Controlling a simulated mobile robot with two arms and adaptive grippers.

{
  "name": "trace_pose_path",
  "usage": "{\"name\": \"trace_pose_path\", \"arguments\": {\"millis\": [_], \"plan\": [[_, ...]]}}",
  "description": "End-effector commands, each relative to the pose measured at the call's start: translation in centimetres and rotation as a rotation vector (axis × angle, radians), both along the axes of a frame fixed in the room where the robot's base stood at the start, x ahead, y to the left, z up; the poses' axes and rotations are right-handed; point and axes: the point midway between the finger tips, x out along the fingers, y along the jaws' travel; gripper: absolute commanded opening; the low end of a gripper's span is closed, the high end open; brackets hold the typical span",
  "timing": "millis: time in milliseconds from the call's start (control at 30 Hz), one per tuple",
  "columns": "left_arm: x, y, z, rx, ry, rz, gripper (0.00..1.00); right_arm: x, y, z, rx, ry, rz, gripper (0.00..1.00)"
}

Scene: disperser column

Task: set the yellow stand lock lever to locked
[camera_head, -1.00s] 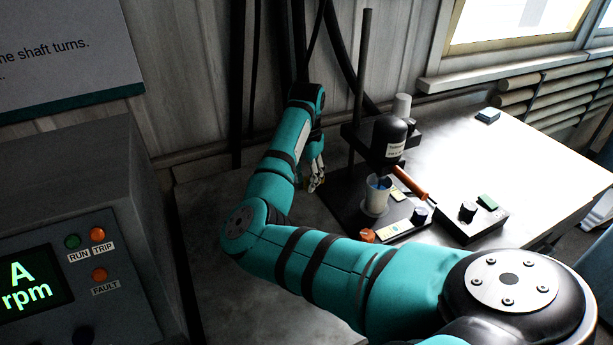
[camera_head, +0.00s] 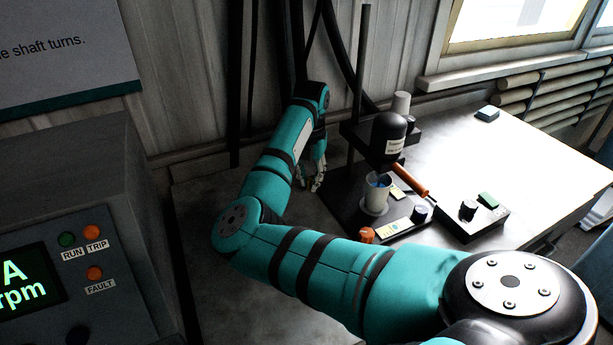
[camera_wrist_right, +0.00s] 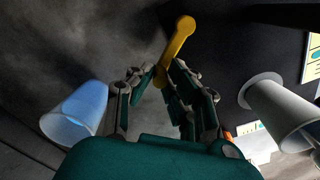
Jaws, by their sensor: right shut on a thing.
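The yellow stand lock lever (camera_wrist_right: 180,38) shows in the right wrist view at the edge of the dark stand base (camera_wrist_right: 228,55). My right gripper (camera_wrist_right: 160,78) is shut on the lever's near end, with fingers on both sides of it. In the head view my right gripper (camera_head: 312,180) is low beside the left edge of the stand base (camera_head: 345,208); the lever cannot be made out there. The stand carries a tall black post (camera_head: 361,70) and a black motor head (camera_head: 388,135). My left gripper is not in view.
A bluish translucent cup (camera_wrist_right: 75,118) is left of my fingers. An orange-handled tool (camera_head: 412,180) and a dark control box (camera_head: 470,220) are to the right.

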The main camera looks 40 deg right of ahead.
Motion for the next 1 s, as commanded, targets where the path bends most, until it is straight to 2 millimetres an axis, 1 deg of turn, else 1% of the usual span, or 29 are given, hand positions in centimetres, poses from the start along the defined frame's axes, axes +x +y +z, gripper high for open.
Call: {"name": "trace_pose_path", "arguments": {"millis": [33, 400, 700, 1000], "plan": [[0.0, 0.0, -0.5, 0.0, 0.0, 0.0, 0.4, -0.2, -0.1, -0.2, 0.0, -0.004, 0.039, 0.0], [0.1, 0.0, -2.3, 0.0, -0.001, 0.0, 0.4, -1.9, -1.1, -0.1, -0.001, -0.003, 0.389, 0.0], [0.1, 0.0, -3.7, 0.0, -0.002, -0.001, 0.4, -2.8, -2.3, -0.1, -0.003, -0.004, 0.661, 0.0], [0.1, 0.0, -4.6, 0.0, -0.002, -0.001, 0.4, -3.3, -3.2, 0.0, -0.002, -0.003, 0.858, 0.0]]}}
